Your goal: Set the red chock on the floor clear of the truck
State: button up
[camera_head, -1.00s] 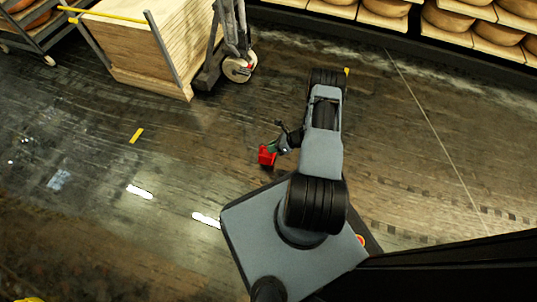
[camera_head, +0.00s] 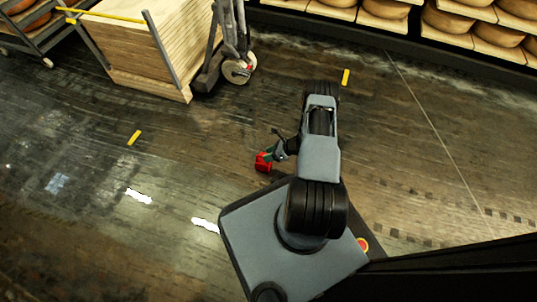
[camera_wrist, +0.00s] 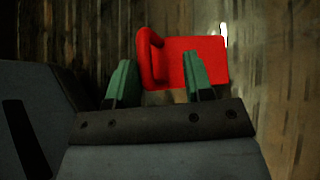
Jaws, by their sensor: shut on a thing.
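The red chock (camera_head: 263,162) is in my gripper (camera_head: 272,152), over the open floor just beyond my base. In the wrist view the chock (camera_wrist: 208,50) shows as a red block with a raised lip at its left, and the green fingers of my gripper (camera_wrist: 158,65) are shut on it. I cannot tell how high it is above the floor. The truck (camera_head: 228,45) is at the top of the head view, a grey frame with a pale wheel (camera_head: 236,70) beside a wooden crate. The chock is well apart from the truck's wheel.
The wooden crate (camera_head: 150,60) stands at the upper left. Shelves of cheese wheels (camera_head: 470,25) line the top right. Yellow marks (camera_head: 134,138) lie on the dark floor (camera_head: 100,190). The floor left of my gripper is clear.

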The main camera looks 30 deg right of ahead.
jog(key=shift+o, duration=0.6)
jog(key=shift+w+d+f, duration=0.1)
jog(key=shift+w, duration=0.1)
